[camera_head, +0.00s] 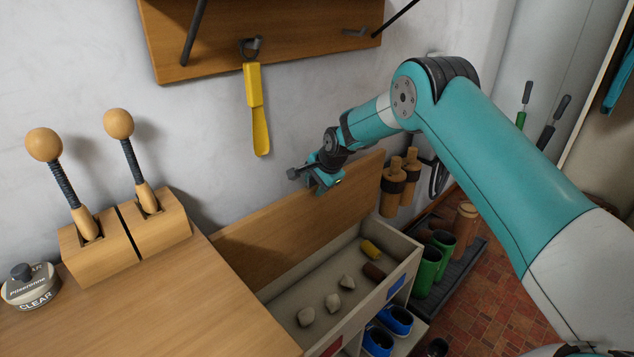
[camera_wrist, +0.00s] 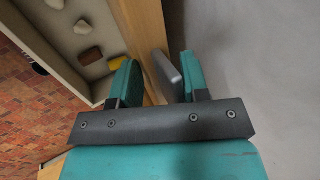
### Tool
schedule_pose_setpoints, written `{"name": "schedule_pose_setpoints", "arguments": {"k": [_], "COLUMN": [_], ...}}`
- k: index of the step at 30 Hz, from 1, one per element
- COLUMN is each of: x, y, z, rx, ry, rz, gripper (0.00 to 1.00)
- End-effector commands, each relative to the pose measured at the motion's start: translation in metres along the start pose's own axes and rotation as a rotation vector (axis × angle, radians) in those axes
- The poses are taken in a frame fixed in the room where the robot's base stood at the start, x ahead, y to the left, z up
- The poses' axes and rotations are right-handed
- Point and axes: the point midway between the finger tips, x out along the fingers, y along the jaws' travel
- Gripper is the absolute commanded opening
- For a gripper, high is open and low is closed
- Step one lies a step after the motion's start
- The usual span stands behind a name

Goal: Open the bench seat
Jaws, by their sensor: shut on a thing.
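The bench seat (camera_head: 295,222) is a wooden lid raised steeply on its long back edge, close to the wall. The bench box (camera_head: 400,248) under it is uncovered and its inside shows. My gripper (camera_head: 318,180) is at the lid's upper edge. In the wrist view, its teal fingers (camera_wrist: 156,68) straddle the lid's wooden edge (camera_wrist: 147,40), with a grey metal piece (camera_wrist: 166,72) between the lid and the right finger. The gripper is shut on the lid. The hinge line is partly hidden.
Inside the box lie pale stones (camera_head: 333,302), a yellow piece (camera_head: 371,249) and a brown piece (camera_head: 374,272). A yellow shoehorn (camera_head: 256,110) hangs above the lid. A wooden counter (camera_head: 190,310) with two levers (camera_head: 135,165) stands left. Green boots (camera_head: 428,270) stand right.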

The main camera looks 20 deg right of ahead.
Motion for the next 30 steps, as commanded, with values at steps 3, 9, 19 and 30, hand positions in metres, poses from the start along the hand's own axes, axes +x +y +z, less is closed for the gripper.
{"name": "schedule_pose_setpoints", "arguments": {"k": [3,9,19,30], "x": [-0.003,-0.04,-0.124,-0.173], "y": [0.002,-0.001,-0.001,0.0], "z": [0.001,0.0,0.0,0.0], "rx": [0.001,0.001,0.0,0.0], "ry": [-0.004,-0.001,0.001,0.001], "rz": [0.006,-0.001,-0.003,-0.001], "gripper": [0.34,0.34,0.34,0.34]}}
